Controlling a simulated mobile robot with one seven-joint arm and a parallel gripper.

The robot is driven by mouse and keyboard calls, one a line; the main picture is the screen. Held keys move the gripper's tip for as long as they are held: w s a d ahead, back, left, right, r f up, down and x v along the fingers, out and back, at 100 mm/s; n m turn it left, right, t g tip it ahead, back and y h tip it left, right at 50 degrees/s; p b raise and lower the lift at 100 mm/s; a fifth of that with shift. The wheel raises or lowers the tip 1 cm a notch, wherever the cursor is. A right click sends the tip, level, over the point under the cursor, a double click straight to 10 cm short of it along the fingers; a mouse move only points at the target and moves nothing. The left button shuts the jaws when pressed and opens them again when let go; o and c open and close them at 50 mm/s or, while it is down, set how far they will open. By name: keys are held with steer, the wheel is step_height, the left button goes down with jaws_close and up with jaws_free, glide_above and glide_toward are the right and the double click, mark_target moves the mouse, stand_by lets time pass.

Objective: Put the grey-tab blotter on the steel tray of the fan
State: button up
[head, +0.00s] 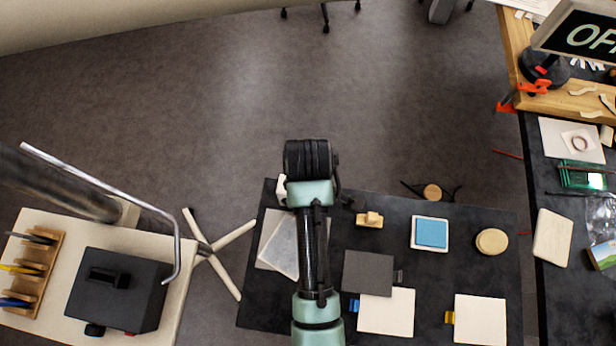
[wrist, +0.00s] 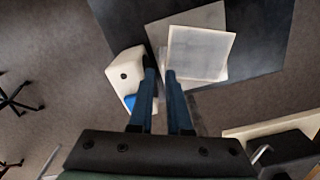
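A dark grey square with a small grey tab (head: 368,273) at its right edge lies on the black table, partly over a pale square with a blue tab (head: 386,318). It looks like the grey-tab blotter. A pale grey, rimmed square (head: 280,245), perhaps the steel tray, lies at the table's left on a greyish sheet; it also shows in the wrist view (wrist: 202,50). A white body with a blue part (wrist: 126,72), possibly the fan, stands beside it. My gripper (wrist: 160,72) is open and empty, with its fingertips between them in the picture. In the head view my arm hides the fingers.
A pale square with a yellow tab (head: 481,320), a blue pad (head: 431,233), a round wooden disc (head: 492,241) and a small wooden block (head: 369,220) lie on the black table. A black box (head: 118,290) stands on the left table. Open floor lies beyond.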

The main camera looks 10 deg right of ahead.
steer(key=shift+r, duration=1.5)
